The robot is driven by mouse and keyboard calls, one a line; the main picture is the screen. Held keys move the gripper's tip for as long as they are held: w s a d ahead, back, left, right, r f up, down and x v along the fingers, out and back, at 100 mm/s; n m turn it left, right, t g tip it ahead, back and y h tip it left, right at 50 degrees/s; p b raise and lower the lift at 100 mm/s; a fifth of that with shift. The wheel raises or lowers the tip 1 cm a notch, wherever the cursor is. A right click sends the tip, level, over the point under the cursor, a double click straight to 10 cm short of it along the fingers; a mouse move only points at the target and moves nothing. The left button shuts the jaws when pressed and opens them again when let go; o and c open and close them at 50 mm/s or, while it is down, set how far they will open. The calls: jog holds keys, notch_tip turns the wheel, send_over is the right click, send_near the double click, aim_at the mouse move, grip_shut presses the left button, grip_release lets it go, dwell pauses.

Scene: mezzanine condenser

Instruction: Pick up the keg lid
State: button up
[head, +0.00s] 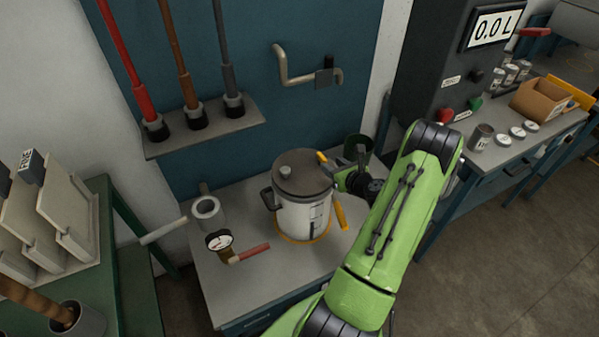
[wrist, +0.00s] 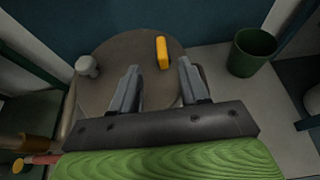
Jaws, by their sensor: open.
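The keg (head: 303,215) is a white drum standing on the bench, with the brown-grey keg lid (head: 303,172) on its top. The lid has a pale round knob, and a yellow piece (head: 322,157) shows at its right side. In the wrist view the lid (wrist: 125,50) fills the middle, with the knob (wrist: 87,66) at left and the yellow piece (wrist: 162,52) just beyond my fingertips. My gripper (wrist: 158,68) is open and empty, its two grey fingers apart over the lid. In the head view it is beside the keg's right side, partly hidden by my arm.
A pressure gauge (head: 219,241) with a red handle and a grey cylinder (head: 207,213) stand left of the keg. A dark green bin (head: 357,147) is behind my gripper. Above are a wall shelf (head: 205,125) with rods and a bent pipe (head: 283,65).

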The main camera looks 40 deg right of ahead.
aim_at(324, 159)
jog(key=x, duration=0.8)
jog(key=shift+w+d+f, duration=0.1)
jog(key=shift+w+d, duration=0.05)
jog(key=shift+w, duration=0.05)
jog(key=shift+s, duration=0.1)
jog(key=shift+c, duration=0.3)
grip_shut()
